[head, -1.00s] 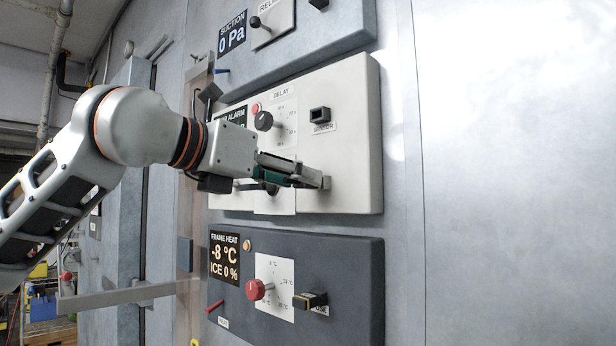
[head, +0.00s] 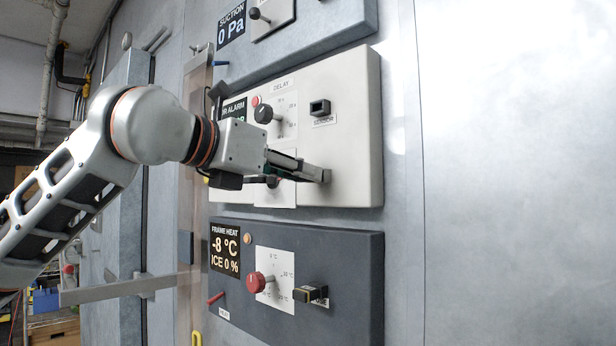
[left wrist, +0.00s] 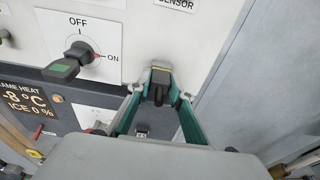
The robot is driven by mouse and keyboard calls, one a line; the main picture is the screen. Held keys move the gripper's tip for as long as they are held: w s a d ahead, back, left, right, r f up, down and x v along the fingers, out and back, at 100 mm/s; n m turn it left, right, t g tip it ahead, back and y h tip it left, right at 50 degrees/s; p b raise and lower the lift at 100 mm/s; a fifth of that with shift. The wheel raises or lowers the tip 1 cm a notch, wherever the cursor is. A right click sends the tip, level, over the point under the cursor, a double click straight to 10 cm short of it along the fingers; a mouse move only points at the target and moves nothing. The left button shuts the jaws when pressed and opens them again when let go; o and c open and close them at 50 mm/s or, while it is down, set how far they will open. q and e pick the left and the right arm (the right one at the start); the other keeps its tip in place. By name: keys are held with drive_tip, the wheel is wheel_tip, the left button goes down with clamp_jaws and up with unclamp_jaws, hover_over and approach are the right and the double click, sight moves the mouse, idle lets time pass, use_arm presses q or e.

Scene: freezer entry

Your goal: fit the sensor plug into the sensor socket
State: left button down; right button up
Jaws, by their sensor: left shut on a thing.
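The sensor socket (head: 320,107) is a black square fitting on the white alarm panel, with a SENSOR label below it. My left gripper (head: 318,174) is below the socket, close to the panel face. In the left wrist view, the gripper (left wrist: 160,90) is shut on a small dark block with a pale yellowish far edge, which I take for the sensor plug (left wrist: 158,94). The plug is hidden in the head view. Whether it touches the panel I cannot tell. The socket is out of the left wrist view; only its label shows at the top. My right gripper is not in view.
The white panel (head: 350,150) has a black delay knob (head: 264,114). An OFF/ON switch with a dark green handle (left wrist: 62,68) is left of the gripper. The right wall is clear.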

use_arm(q)
drive_tip(key=shift+s+b, duration=0.1)
drive_tip(key=shift+b, duration=0.35)
idle(0.8)
drive_tip(key=shift+b+v, duration=0.7)
drive_tip(key=shift+v, duration=0.15)
idle(1.1)
drive_tip(key=shift+s+a+f, duration=0.1)
drive_tip(key=shift+a+f, duration=0.05)
drive_tip(key=shift+f+b+v, duration=0.2)
drive_tip(key=shift+b+v, duration=0.25)
drive_tip(key=shift+v, duration=0.9)
drive_tip(key=shift+f+b+v, duration=0.25)
drive_tip(key=shift+b+v, duration=0.15)
drive_tip(key=shift+v, duration=0.9)
drive_tip(key=shift+s+r, duration=0.1)
drive_tip(key=shift+r, duration=0.05)
wheel_tip(320, 180, up, 12)
drive_tip(key=p, duration=0.6)
drive_tip(key=shift+w+d+r, duration=0.2)
drive_tip(key=shift+w+d, duration=0.05)
drive_tip(key=shift+w, duration=0.05)
